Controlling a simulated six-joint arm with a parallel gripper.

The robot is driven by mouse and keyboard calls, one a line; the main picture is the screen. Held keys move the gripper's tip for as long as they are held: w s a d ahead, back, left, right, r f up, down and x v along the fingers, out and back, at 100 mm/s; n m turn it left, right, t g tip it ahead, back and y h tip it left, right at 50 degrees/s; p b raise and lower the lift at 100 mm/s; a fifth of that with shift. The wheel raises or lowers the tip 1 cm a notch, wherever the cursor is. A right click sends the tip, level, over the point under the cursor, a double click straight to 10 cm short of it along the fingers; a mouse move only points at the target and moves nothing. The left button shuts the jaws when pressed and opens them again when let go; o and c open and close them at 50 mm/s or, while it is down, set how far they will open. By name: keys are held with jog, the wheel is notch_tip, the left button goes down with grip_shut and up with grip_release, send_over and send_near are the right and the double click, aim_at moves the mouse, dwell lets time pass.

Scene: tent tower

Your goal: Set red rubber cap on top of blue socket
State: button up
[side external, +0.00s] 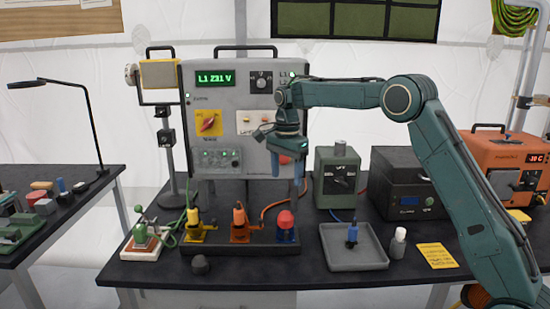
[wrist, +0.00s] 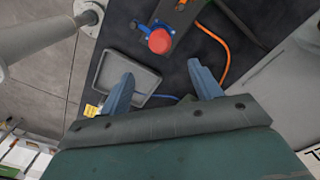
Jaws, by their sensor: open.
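The red rubber cap (side external: 285,218) sits on top of the blue socket (side external: 286,235), at the right end of a dark base with several connectors. In the wrist view the red cap (wrist: 159,41) covers most of the blue socket (wrist: 171,28). My gripper (side external: 288,181) is above the cap, clear of it, with its blue fingers pointing down. The wrist view shows my gripper (wrist: 162,75) with its two fingers wide apart and nothing between them.
A yellow connector (side external: 194,224) and an orange connector (side external: 240,222) stand left of the socket on the same base. A grey tray (side external: 365,263) holding a blue plug (side external: 352,235) lies to the right. A dark cap (side external: 200,265) lies in front. The instrument panel (side external: 210,135) rises behind.

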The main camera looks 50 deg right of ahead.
jog(key=s+a+r+n+t, duration=0.1)
jog(key=s+a+r+n, duration=0.3)
jog(key=s, duration=0.5)
jog(key=s+a+r+n+t, duration=0.2)
jog(key=s+r+n, duration=0.3)
jog(key=s+r, duration=0.3)
jog(key=s+a+f+n+t, duration=0.1)
jog(key=s+f+n, duration=0.2)
jog(key=s, duration=0.7)
jog(key=s+a+f+n+t, duration=0.1)
jog(key=s+f+n, duration=0.3)
jog(key=s, duration=0.6)
jog(key=shift+a+n+t, duration=0.3)
jog(key=shift+a+n, duration=0.1)
jog(key=shift+n, duration=0.6)
